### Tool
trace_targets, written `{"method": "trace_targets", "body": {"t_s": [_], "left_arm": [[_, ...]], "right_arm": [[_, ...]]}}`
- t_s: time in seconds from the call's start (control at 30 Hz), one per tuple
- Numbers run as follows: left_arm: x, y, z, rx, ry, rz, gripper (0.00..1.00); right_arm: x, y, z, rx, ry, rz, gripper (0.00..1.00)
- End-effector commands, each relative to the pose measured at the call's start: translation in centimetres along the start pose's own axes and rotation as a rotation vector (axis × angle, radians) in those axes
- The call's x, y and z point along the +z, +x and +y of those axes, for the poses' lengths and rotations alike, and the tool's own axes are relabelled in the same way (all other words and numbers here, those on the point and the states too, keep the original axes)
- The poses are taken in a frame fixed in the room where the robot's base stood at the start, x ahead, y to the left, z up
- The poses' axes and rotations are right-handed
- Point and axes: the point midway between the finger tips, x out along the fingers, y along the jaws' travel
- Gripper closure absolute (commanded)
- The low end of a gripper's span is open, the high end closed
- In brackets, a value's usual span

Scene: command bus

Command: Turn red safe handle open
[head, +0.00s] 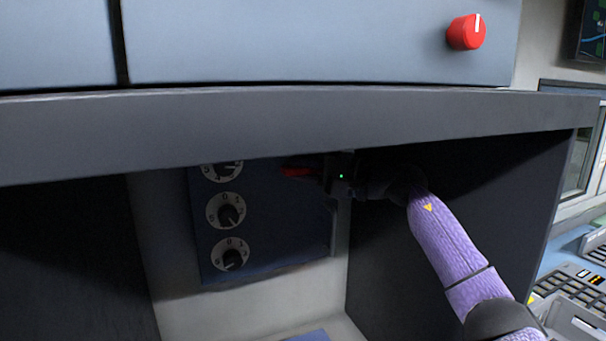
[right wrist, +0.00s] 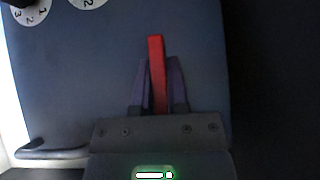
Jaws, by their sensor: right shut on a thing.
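The red safe handle (head: 297,172) sits on the dark blue safe door (head: 285,240) in the recess under the counter. In the right wrist view the handle (right wrist: 157,70) is a narrow red bar between the two fingers. My right gripper (head: 318,173) reaches in from the right and is shut on the handle; it also shows in the right wrist view (right wrist: 158,90). The fingers and the counter edge hide part of the handle in the head view. The door looks closed against its frame. My left gripper is not in view.
Several black dials (head: 229,212) with white number rings line the door's left side. The grey counter edge (head: 300,130) overhangs the recess closely above my right gripper. A red knob (head: 465,32) is on the upper cabinet. Dark side walls flank the recess.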

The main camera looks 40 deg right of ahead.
Motion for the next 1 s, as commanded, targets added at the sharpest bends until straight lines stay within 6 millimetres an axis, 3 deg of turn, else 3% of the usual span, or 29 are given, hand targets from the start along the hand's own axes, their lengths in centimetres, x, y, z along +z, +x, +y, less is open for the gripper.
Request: {"method": "trace_targets", "body": {"t_s": [0.6, 1.0], "left_arm": [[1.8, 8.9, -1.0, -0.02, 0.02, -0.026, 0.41], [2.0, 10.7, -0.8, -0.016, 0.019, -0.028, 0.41]], "right_arm": [[0.0, 0.0, 0.8, -0.363, 0.364, -0.001, 1.0], [0.1, 0.1, 0.3, -0.628, 0.634, -0.002, 1.0]]}}
